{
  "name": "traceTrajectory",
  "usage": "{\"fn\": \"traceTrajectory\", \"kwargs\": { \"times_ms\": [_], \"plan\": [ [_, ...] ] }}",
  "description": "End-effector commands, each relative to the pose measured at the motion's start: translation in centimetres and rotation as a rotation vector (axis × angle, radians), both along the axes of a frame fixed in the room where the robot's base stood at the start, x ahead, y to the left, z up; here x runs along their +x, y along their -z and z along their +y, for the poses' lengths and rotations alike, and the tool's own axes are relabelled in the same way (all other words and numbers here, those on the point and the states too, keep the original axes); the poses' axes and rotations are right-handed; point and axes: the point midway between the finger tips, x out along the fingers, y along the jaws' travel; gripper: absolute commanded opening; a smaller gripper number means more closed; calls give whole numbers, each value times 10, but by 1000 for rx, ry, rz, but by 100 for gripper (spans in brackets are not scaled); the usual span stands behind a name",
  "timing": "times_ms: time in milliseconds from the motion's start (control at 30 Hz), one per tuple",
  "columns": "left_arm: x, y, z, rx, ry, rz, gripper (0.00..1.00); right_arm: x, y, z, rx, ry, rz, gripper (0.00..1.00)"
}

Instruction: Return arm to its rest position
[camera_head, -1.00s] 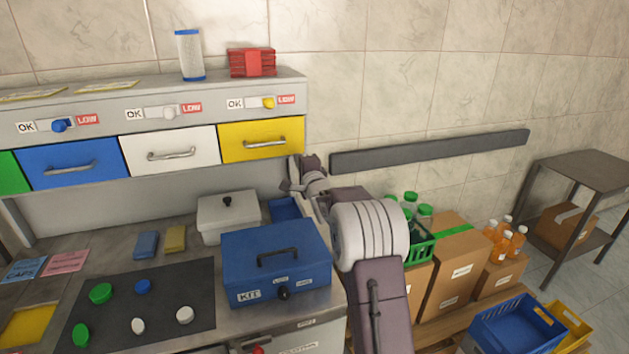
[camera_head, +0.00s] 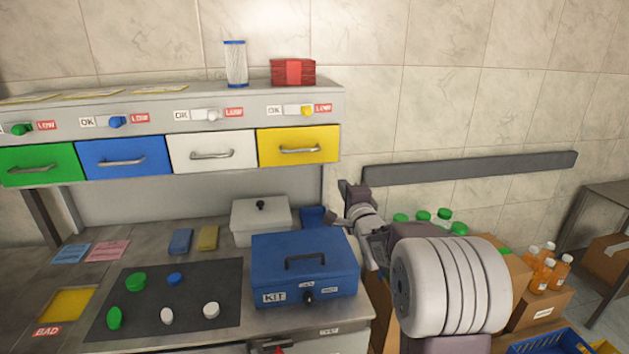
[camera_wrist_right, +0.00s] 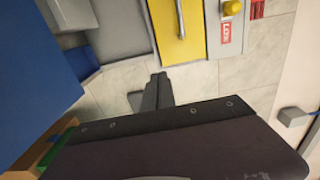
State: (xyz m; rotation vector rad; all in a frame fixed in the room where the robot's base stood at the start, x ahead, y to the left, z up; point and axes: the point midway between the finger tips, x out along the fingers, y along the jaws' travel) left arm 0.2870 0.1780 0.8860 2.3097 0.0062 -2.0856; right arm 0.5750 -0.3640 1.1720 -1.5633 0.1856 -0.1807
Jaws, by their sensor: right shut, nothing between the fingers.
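My right arm comes up from the bottom right of the head view. Its gripper (camera_head: 350,190) is beside the right edge of the workbench, right of the blue KIT box (camera_head: 305,268) and below the yellow drawer (camera_head: 299,145). In the right wrist view the fingers (camera_wrist_right: 160,82) are together with nothing between them. The yellow drawer front (camera_wrist_right: 180,25) shows just beyond them. My left gripper is in neither view.
A white lidded box (camera_head: 260,218) stands behind the KIT box. Several caps lie on a dark mat (camera_head: 205,278). Crates and cardboard boxes (camera_head: 535,308) stand at the right. A grey rail (camera_head: 470,168) runs along the wall.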

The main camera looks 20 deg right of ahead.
Motion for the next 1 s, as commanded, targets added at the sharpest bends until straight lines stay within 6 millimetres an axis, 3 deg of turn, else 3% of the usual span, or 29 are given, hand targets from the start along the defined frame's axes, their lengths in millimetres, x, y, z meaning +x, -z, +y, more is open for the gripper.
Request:
{"fn": "traceTrajectory", "kwargs": {
  "times_ms": [167,267,300,367,400,467,500,600,700,800,833,1000],
  "plan": [
    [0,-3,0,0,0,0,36,3,-3,7,0,-14,-1,0],
    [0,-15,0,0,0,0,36,10,-24,51,-5,-95,-14,0],
    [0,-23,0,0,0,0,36,9,-27,83,7,-148,2,0],
    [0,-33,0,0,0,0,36,-4,5,127,-4,-204,150,0],
    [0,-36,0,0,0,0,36,-20,38,144,-81,-233,290,0],
    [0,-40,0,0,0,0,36,-50,84,163,-221,-297,496,0],
    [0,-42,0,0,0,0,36,-74,114,172,-323,-354,630,0],
    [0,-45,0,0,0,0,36,-144,177,184,-578,-556,938,0],
    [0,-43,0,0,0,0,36,-215,220,185,-785,-814,1177,0],
    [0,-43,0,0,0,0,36,-267,240,185,-940,-1079,1300,0],
    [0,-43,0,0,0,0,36,-276,242,186,-975,-1142,1313,0],
    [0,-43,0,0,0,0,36,-290,243,186,-1102,-1301,1303,0]
  ]
}}
